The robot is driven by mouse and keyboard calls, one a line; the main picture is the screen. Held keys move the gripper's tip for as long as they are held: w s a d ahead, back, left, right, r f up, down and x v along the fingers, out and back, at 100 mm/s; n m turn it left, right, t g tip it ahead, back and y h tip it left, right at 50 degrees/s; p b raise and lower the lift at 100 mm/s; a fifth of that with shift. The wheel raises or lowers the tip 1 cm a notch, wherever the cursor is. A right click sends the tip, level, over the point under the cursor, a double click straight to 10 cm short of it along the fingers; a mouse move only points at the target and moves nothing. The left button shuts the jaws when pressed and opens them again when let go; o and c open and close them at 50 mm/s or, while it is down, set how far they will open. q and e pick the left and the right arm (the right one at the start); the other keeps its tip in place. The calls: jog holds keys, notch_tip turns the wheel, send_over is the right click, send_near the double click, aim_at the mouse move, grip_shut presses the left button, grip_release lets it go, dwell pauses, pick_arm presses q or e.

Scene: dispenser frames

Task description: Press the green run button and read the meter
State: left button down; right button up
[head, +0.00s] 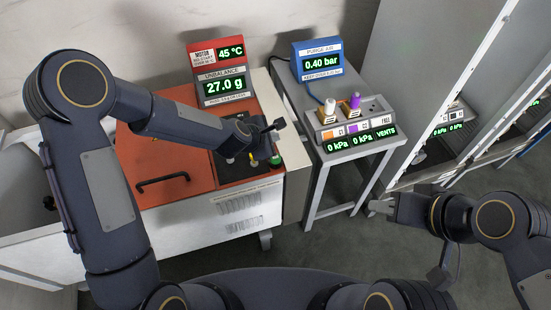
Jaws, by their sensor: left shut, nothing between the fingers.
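The green button (276,160) is at the right end of a dark panel on the orange-topped machine (165,170). A yellow control (254,163) and a pale one (230,160) sit to its left. The meter (223,87) behind the panel, labelled UNBALANCE, reads 27.0 g. A red MOTOR display (231,50) above it reads 45 °C. My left gripper (279,124) is shut and empty above the panel, apart from the green button in the picture. My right gripper (372,206) is over the floor at the right; its finger gap is unclear.
A grey side table (295,97) carries a blue PURGE AIR display (318,63) reading 0.40 bar and a vent block (348,118) with white and purple plugs and 0 kPa readouts. A black handle (163,181) is on the orange lid. A glass-fronted cabinet stands right.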

pick_arm(q)
jog(key=b, duration=0.4)
send_over(273, 159)
notch_tip(273, 159, down, 6)
jog(key=shift+s+r, duration=0.1)
jog(key=shift+r, duration=0.1)
jog(key=shift+f+b, duration=0.6)
jog(key=shift+b, duration=0.05)
dwell(1.0)
jog(key=shift+f+b, duration=0.45)
jog(key=shift+b, duration=0.1)
jog(key=shift+f+b, duration=0.4)
jog(key=shift+b, duration=0.1)
dwell(0.4)
dwell(0.4)
jog(key=shift+r+p, duration=0.65)
jog(key=shift+r, duration=0.2)
jog(key=shift+r, duration=0.1)
